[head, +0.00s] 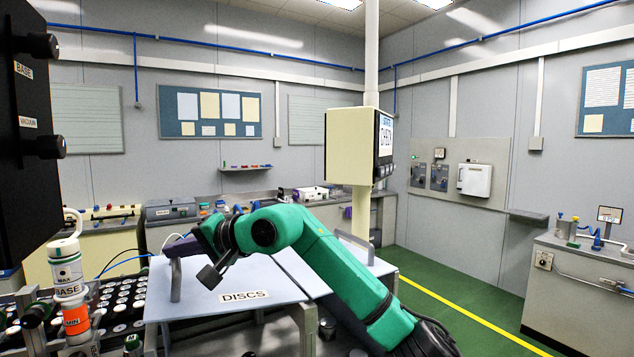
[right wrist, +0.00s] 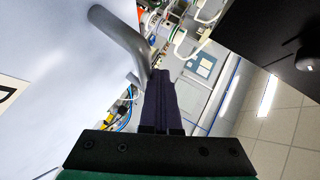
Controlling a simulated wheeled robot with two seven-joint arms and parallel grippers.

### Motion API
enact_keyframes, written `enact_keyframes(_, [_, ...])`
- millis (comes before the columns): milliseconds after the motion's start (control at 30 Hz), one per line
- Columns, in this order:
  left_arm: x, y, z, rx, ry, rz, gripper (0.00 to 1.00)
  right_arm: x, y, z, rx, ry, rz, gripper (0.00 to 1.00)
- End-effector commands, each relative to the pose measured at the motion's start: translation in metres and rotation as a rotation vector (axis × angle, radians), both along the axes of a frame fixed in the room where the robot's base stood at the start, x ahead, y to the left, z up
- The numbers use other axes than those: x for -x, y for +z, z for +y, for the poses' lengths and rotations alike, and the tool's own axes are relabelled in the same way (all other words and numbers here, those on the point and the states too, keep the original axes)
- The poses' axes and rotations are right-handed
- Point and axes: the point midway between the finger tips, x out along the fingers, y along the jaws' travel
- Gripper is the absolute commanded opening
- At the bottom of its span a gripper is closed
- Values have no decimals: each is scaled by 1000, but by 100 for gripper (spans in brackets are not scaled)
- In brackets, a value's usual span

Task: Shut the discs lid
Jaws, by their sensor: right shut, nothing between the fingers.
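The discs lid (head: 225,310) is a pale grey-blue panel labelled DISCS, low in the middle of the head view. A grey bar handle (head: 176,276) stands near its left edge; the handle also shows in the right wrist view (right wrist: 122,45). My right gripper (head: 176,247) is at the top of this handle, its dark purple fingers (right wrist: 160,98) shut with nothing between them. In the wrist view the fingers are beside the handle's bent end; I cannot tell if they touch. The lid's exact tilt is hard to tell. My left gripper is out of view.
A second pale panel (head: 318,272) adjoins on the right. A tray of round parts (head: 120,300) is at the left, near BASE bottles (head: 66,265) and a black panel (head: 25,130). A post with a cream display box (head: 350,148) stands behind. Green floor (head: 470,290) is open at right.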

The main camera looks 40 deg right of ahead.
Motion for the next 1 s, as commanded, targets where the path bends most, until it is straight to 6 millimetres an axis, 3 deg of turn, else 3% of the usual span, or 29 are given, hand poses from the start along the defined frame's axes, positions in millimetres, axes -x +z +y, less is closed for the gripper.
enact_keyframes(100, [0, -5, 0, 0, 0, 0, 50, -1, -15, 3, -3, -1, 1, 0])
enact_keyframes(400, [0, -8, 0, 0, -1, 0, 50, -2, -27, 7, -7, -2, 0, 0])
enact_keyframes(867, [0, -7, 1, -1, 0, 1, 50, -2, -27, 7, -7, -1, -1, 0])
enact_keyframes(1000, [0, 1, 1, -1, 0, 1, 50, 1, -14, 6, -7, -1, -2, 0])
